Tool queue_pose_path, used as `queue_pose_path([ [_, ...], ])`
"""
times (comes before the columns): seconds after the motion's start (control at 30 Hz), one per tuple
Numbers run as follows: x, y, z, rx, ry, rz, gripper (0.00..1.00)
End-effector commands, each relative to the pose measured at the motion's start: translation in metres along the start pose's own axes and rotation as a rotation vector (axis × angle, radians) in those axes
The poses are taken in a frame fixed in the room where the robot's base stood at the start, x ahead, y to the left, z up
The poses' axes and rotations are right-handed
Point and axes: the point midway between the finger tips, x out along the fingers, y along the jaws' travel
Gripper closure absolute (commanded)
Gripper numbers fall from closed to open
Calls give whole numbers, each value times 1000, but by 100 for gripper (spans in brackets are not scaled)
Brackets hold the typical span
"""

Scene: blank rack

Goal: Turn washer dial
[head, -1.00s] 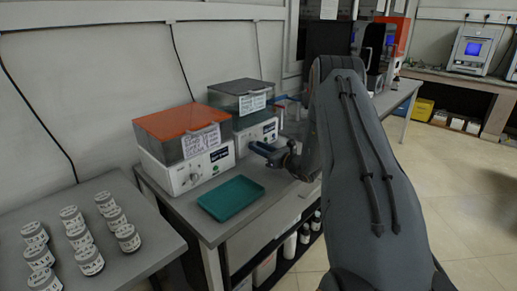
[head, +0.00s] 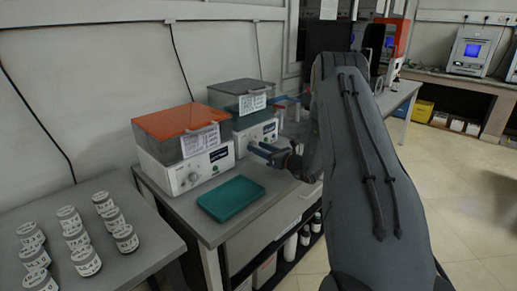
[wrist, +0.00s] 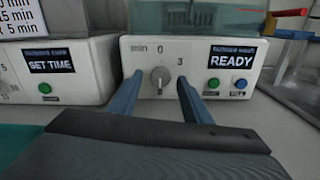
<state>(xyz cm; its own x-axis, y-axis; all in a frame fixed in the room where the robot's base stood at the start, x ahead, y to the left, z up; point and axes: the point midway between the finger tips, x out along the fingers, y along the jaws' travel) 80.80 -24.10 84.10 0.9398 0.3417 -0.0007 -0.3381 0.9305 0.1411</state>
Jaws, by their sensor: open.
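A white unit with a grey lid (head: 242,96) stands at the back of the bench. Its front shows a READY display (wrist: 232,61) in the wrist view, and a round grey dial (wrist: 160,77) with marks "min", 0 and 3 around it. The dial's pointer looks roughly upright, towards 0. My gripper (head: 261,151) is in front of this unit. In the wrist view my gripper (wrist: 159,82) is open, its two blue fingers either side of the dial with nothing between them but the dial beyond. I cannot tell whether the fingertips reach around it.
A similar white unit with an orange lid (head: 176,119) stands to the left; its display (wrist: 50,66) reads SET TIME. A teal tray (head: 231,198) lies in front. Several labelled jars (head: 86,261) stand on the left table. Red and blue handled items (wrist: 290,14) are right of the dial unit.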

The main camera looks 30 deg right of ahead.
Motion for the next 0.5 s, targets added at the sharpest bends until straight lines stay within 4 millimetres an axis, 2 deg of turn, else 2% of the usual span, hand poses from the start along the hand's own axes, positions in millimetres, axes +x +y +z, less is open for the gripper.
queue_pose_path([
  [0.3,-50,-1,0,1,-1,-3,56],
  [0.5,-70,-1,0,1,-1,-2,56],
])
